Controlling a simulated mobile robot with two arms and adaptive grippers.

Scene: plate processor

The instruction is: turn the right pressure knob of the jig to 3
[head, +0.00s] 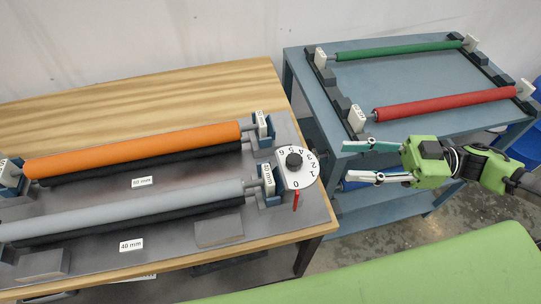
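The jig (190,232) lies on the wooden table, with an orange roller (135,150) at the back and a grey roller (130,212) in front. At its right end is a white numbered dial with a black pressure knob (293,160) in its middle. A red mark (296,200) sits at the dial's lower edge, close to the 0. My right gripper (360,162) is to the right of the dial, its two fingers spread apart, empty and pointing left towards it. It touches nothing that I can see. My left gripper is not in the picture.
A blue-grey table (410,75) at the back right bears a green roller (398,48) and a red roller (445,103) in dark holders. The wooden table's (150,95) right edge lies just past the dial. A green surface (420,270) fills the lower right.

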